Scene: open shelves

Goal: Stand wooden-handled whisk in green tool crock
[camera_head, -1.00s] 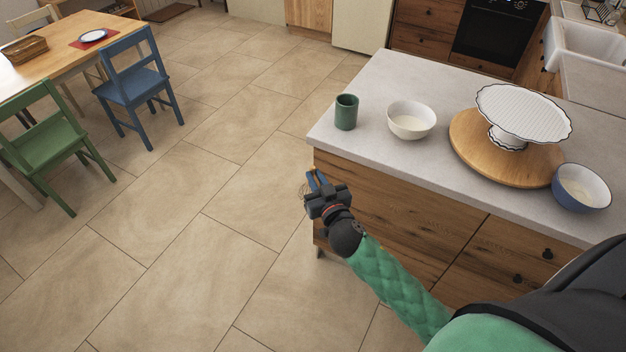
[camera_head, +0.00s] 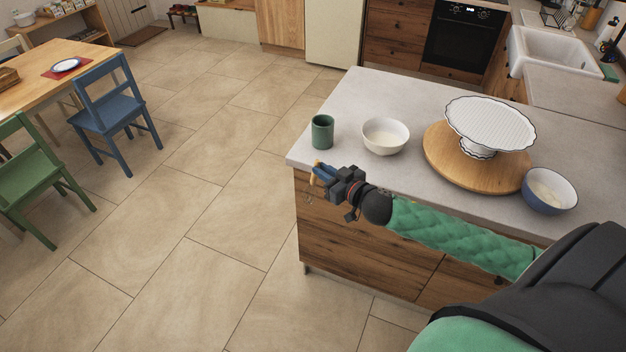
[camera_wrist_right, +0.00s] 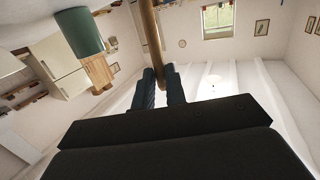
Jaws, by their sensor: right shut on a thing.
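The green tool crock (camera_head: 322,131) stands upright on the island counter near its left corner, and it shows at the upper left of the right wrist view (camera_wrist_right: 80,32). My right gripper (camera_head: 319,174) is at the counter's front left edge, just in front of and below the crock. It is shut on the wooden handle of the whisk (camera_wrist_right: 151,35), which runs up out of the fingers in the wrist view. In the head view only a small bit of the handle shows at the fingertips, and the wires are faint below. My left gripper is not in view.
A white bowl (camera_head: 385,136) stands right of the crock. Further right are a round wooden board (camera_head: 440,165) with a white cake stand (camera_head: 489,124) and a blue bowl (camera_head: 549,190). The counter (camera_head: 350,100) behind the crock is clear. Open floor lies to the left.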

